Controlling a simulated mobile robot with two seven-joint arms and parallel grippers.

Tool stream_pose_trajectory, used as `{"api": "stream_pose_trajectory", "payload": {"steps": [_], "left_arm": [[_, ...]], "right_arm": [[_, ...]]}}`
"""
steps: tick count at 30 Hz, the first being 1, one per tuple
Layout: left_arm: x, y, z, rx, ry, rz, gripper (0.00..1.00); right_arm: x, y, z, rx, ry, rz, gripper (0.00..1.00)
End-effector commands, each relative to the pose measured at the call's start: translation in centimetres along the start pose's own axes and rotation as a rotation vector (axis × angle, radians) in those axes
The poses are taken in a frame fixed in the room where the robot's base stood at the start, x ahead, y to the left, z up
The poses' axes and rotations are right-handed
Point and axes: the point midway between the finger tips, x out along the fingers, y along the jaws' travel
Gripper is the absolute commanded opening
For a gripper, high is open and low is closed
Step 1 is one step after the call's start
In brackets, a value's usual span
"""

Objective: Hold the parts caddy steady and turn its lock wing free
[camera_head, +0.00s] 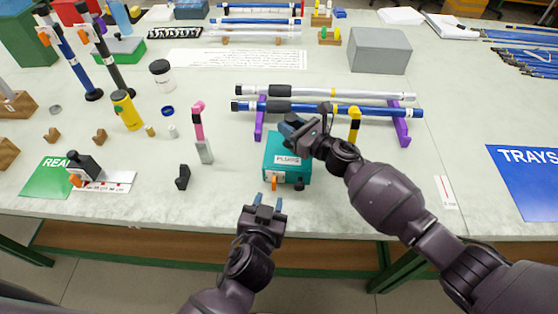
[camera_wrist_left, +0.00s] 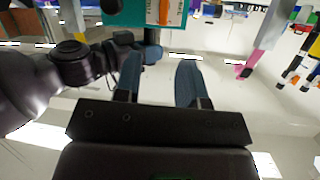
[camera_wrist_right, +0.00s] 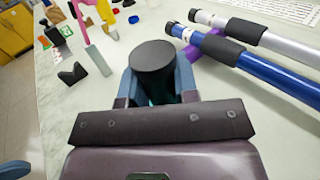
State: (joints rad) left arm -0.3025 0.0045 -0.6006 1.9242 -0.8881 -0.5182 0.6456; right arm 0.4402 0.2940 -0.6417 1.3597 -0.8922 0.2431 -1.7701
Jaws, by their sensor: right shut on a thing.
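The parts caddy (camera_head: 273,147) is a teal box with a white label, near the table's front edge. Its orange lock wing (camera_head: 274,183) is on the front face beside a white plate and hangs downward. My right gripper (camera_head: 293,123) is over the caddy's back part. In the right wrist view its fingers are closed around a dark round knob (camera_wrist_right: 153,56), with teal just visible below. My left gripper (camera_head: 263,203) is open and empty, in front of and below the caddy. The left wrist view shows the caddy (camera_wrist_left: 121,14) and orange wing (camera_wrist_left: 174,12) beyond its spread fingers.
A pink-and-grey tool (camera_head: 203,142) and a small black block (camera_head: 182,177) stand to the left. The table right of the caddy is mostly clear.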

Motion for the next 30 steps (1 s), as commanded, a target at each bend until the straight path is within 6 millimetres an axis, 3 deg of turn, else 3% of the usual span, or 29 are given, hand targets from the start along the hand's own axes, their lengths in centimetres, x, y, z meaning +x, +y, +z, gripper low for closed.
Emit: {"api": "stream_pose_trajectory", "payload": {"steps": [6,10,17,30], "left_arm": [[0.8,2.3,-3.9,0.150,0.127,0.113,0.37],[0.7,3.5,-4.9,0.375,0.165,0.145,0.37],[0.1,4.2,-4.7,0.797,0.185,0.138,0.37],[-0.9,3.5,-2.9,1.559,0.159,0.089,0.37]], "right_arm": [[0.0,0.0,0.0,0.000,0.000,0.000,0.00],[0.0,0.0,0.0,0.000,0.000,0.000,0.00],[0.0,0.0,0.0,0.000,0.000,0.000,0.00],[0.0,0.0,0.0,0.000,0.000,0.000,0.00]]}}
